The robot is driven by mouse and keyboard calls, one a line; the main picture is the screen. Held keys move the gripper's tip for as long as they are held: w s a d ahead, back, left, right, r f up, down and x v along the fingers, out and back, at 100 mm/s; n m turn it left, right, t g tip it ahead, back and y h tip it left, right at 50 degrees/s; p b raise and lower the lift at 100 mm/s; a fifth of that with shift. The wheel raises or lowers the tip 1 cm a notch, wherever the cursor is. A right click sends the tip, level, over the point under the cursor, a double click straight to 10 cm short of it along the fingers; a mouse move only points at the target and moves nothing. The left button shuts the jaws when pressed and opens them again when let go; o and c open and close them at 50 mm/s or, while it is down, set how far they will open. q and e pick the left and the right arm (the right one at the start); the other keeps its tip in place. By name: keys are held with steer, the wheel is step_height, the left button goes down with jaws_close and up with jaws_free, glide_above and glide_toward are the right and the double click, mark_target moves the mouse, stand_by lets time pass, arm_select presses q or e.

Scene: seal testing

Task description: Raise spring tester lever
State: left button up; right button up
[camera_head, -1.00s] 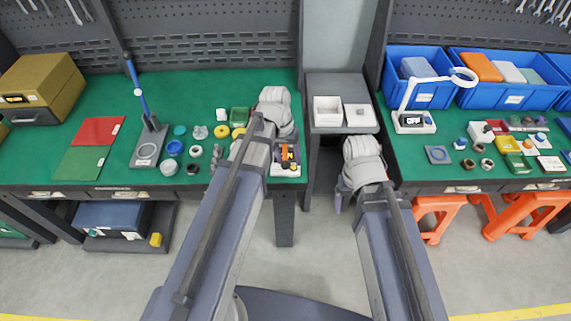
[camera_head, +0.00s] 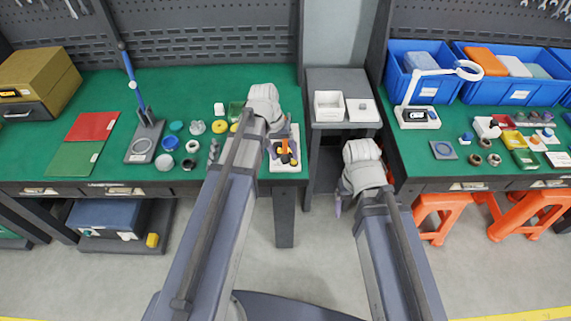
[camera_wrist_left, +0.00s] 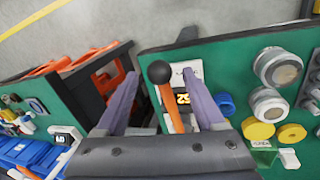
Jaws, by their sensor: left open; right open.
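The spring tester (camera_head: 286,165) is a small device with a white base at the front right corner of the left green bench. Its orange lever (camera_wrist_left: 172,108) with a black ball knob (camera_wrist_left: 159,72) shows in the left wrist view, beside a display with yellow digits. My left gripper (camera_wrist_left: 161,98) is open, its two purple fingers apart, and the lever appears between them in that view; I cannot tell whether they touch it. In the head view the wrist hides most of that gripper. My right gripper (camera_head: 338,206) is open, low between the benches, away from the tester.
A blue-lever stand (camera_head: 147,140), red and green panels and several small rings and caps lie on the left bench. A grey cabinet with a white box (camera_head: 328,106) stands between the benches. The right bench holds blue bins (camera_head: 520,90) and a white lamp (camera_head: 420,117).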

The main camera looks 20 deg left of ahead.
arm_select(q)
steer(key=shift+b+x, duration=0.9)
steer(key=shift+x, duration=0.55)
arm_select(e)
step_height(320, 180, down, 3)
steer(key=shift+r, duration=0.15)
arm_select(q)
steer(key=shift+c, duration=0.4)
jaws_close()
